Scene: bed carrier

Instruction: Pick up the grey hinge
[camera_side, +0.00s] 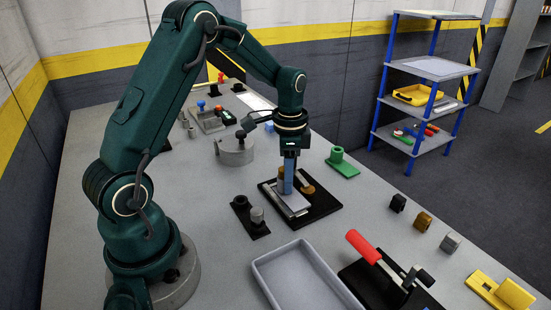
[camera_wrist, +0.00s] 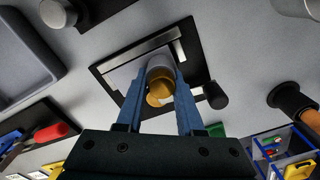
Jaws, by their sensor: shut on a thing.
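The small grey block (camera_side: 450,242), apparently the grey hinge, sits on the table at the right in the side view, last in a row of three small blocks. I cannot make it out in the wrist view. My gripper (camera_wrist: 160,76) is well to the left of it, pointing down over a black plate fixture (camera_side: 325,208). Its blue fingers are shut on a brass-coloured cylinder (camera_wrist: 159,88) with a greyish upper part. The cylinder stands at the light metal plate on the fixture; I cannot tell whether it touches the plate.
A black block (camera_side: 398,202) and a brown block (camera_side: 423,220) lie in line with the grey one. A red-handled clamp (camera_side: 370,250) and a grey tray (camera_side: 300,275) are in front. A green part (camera_side: 340,162) lies behind the fixture. Bare table lies between.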

